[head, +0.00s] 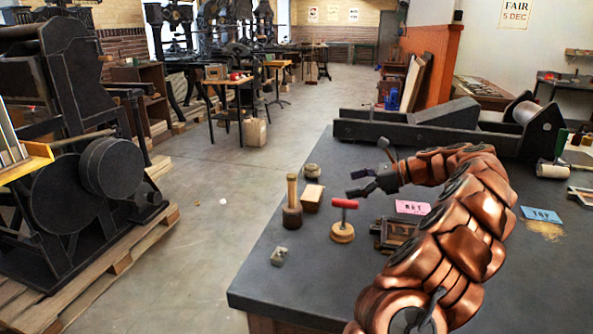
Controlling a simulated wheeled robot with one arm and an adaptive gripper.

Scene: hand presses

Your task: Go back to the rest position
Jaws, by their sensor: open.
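My gripper (362,182) is at the end of my copper-coloured arm, which reaches up from the lower right over the dark table (300,265). Its dark fingers are spread apart and point left, with nothing between them. It hangs above the table, behind the red-handled tool (343,219) on a round wooden base and right of the small wooden block (312,198). My arm hides part of the table's middle.
A wooden-handled tool (292,205) stands near the table's left edge by a small metal piece (279,256). Pink (412,207) and blue (541,214) cards lie near my arm. A long black press (440,125) fills the back.

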